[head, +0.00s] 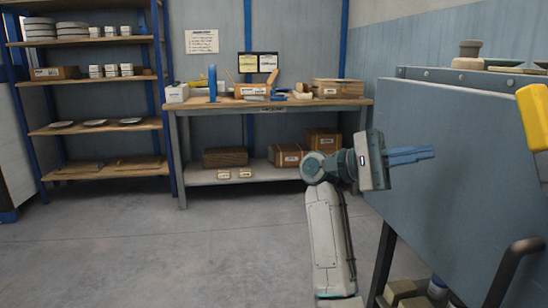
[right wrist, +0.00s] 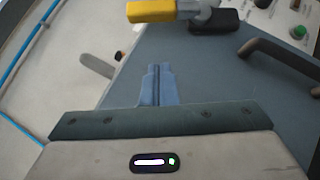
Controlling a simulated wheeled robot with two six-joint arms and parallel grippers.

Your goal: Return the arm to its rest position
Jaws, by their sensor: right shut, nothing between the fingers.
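My right gripper (head: 432,152) shows in the head view, right of the middle, on a raised grey arm. Its blue fingers are together with nothing between them. They point right, in front of the large blue-grey panel of the dryer (head: 450,190). In the right wrist view the shut fingers (right wrist: 158,72) stand out against the same blue-grey surface (right wrist: 220,80). I cannot tell how far they are from the panel. My left gripper is not in view.
A yellow grip (head: 534,115) and a dark curved handle (head: 512,268) stand at the right. A workbench (head: 270,104) with boxes and tools is at the back. A shelf (head: 85,85) holds plates at the left. The floor (head: 180,250) at left is clear.

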